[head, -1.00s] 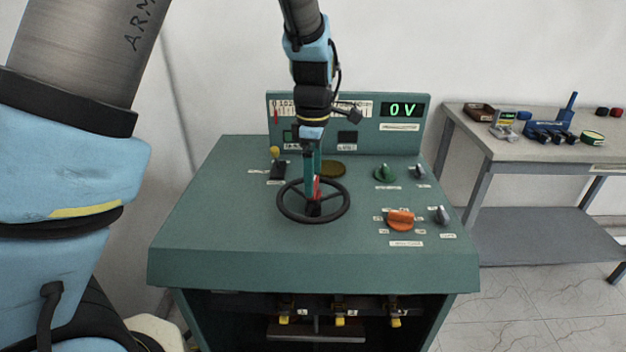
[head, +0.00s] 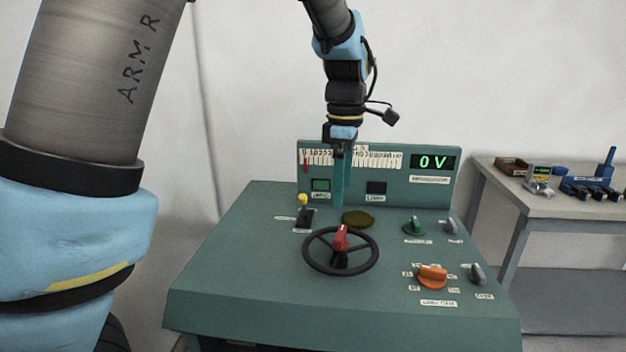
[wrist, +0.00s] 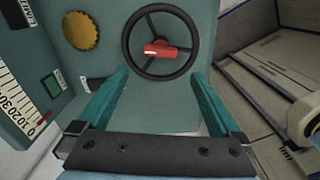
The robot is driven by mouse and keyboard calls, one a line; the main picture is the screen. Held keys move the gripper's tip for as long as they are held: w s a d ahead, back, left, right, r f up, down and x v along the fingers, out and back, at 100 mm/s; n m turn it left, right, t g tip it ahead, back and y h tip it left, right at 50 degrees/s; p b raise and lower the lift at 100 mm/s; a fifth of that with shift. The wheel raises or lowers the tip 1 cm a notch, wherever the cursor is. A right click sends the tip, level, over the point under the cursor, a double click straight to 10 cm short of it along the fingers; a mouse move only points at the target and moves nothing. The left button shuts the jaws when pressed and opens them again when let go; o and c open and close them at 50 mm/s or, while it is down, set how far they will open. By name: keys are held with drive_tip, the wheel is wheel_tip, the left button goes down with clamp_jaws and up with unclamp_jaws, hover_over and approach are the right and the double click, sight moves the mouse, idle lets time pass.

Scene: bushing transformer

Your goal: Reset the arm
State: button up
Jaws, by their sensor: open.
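My gripper (head: 339,190) hangs above the green control console (head: 215,265), behind and above the black handwheel (head: 312,262) with its red handle (head: 341,238). In the wrist view its two teal fingers (wrist: 160,85) are spread apart with nothing between them. The handwheel also shows in the wrist view (wrist: 131,38), beyond the fingertips and apart from them, with the red handle (wrist: 160,50) at its centre.
On the console are a yellow-tipped lever (head: 303,203), a green knob (head: 413,225), an orange knob (head: 432,277) and a display (head: 434,162) reading 0 V. A grey workbench (head: 505,193) with several items stands at the right. Air above the console is clear.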

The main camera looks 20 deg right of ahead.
drive_tip(key=w+a+f+m, duration=0.2)
drive_tip(key=w+a, duration=0.1)
drive_tip(key=a, duration=0.6)
drive_tip(key=w+a+f+m, duration=0.2)
drive_tip(key=a+m, duration=0.1)
drive_tip(key=a, duration=0.6)
drive_tip(key=s+a+f+m, duration=0.2)
drive_tip(key=a+m, duration=0.1)
drive_tip(key=a, duration=0.5)
drive_tip(key=s+a+f+m+t, duration=0.1)
drive_tip(key=s+a+f+m, duration=0.1)
drive_tip(key=a, duration=0.7)
drive_tip(key=shift+s+a+f+m+t, duration=0.15)
drive_tip(key=shift+s+m+t, duration=0.15)
drive_tip(key=shift+s+m, duration=0.4)
drive_tip(key=shift+w, duration=0.15)
